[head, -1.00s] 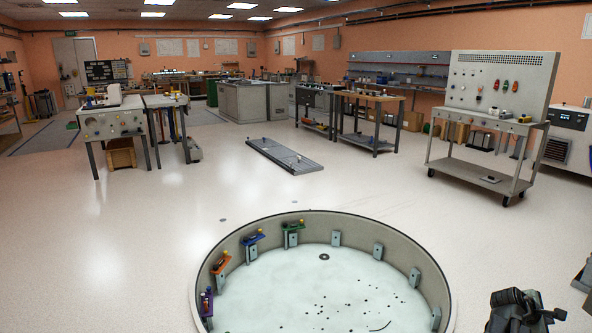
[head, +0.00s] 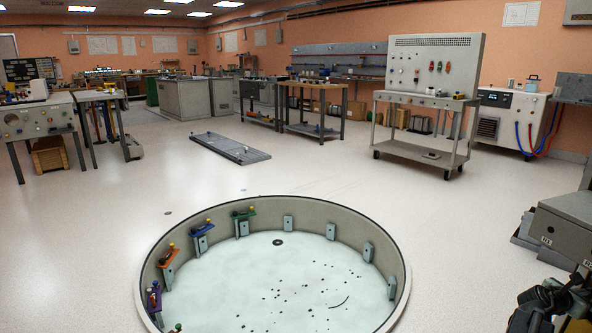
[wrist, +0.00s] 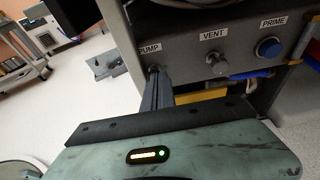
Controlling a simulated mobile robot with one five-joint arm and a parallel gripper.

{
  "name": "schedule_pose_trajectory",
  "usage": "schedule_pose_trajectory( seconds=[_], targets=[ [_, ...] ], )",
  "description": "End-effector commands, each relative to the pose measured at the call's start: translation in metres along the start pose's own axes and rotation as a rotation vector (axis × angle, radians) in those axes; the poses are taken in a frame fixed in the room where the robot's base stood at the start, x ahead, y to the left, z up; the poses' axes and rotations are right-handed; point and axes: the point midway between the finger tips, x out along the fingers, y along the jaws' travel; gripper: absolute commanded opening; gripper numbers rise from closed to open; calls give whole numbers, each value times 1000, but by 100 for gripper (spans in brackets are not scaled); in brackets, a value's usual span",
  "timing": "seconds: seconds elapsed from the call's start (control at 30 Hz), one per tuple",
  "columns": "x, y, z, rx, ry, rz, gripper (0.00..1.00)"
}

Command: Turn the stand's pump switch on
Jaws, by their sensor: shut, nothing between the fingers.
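The stand's grey panel (wrist: 235,42) fills the upper right of the wrist view, with labels PUMP, VENT and PRIME from left to right. The pump switch (wrist: 153,69) is a small knob under the PUMP label, mostly hidden by my fingertips. My gripper (wrist: 157,76) is shut and empty, its tips at the switch; I cannot tell whether they touch it. The switch's position cannot be read. The vent knob (wrist: 217,63) and the blue prime button (wrist: 268,49) sit to the right. In the head view, my dark arm shows at the lower right; its fingertips cannot be made out.
A round pit (head: 400,250) with coloured clamps on its wall lies ahead in the head view. A grey box (head: 570,225) marked R1 stands close at the right. A wheeled bench (head: 425,100) stands farther back. The floor left of the pit is clear.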

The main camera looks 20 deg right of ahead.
Motion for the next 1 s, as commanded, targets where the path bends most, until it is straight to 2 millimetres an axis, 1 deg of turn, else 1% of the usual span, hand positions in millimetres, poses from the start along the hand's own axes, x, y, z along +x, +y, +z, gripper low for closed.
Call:
schedule_pose_trajectory(
  seconds=[0.03,0.1,0.2,0.3,1.0],
  targets=[
    [10,1,2,1,0,0,0],
    [21,1,5,1,0,-1,0],
    [32,1,8,0,0,-1,0],
    [38,1,9,0,0,-1,0],
    [38,2,8,1,1,1,0]
  ],
)
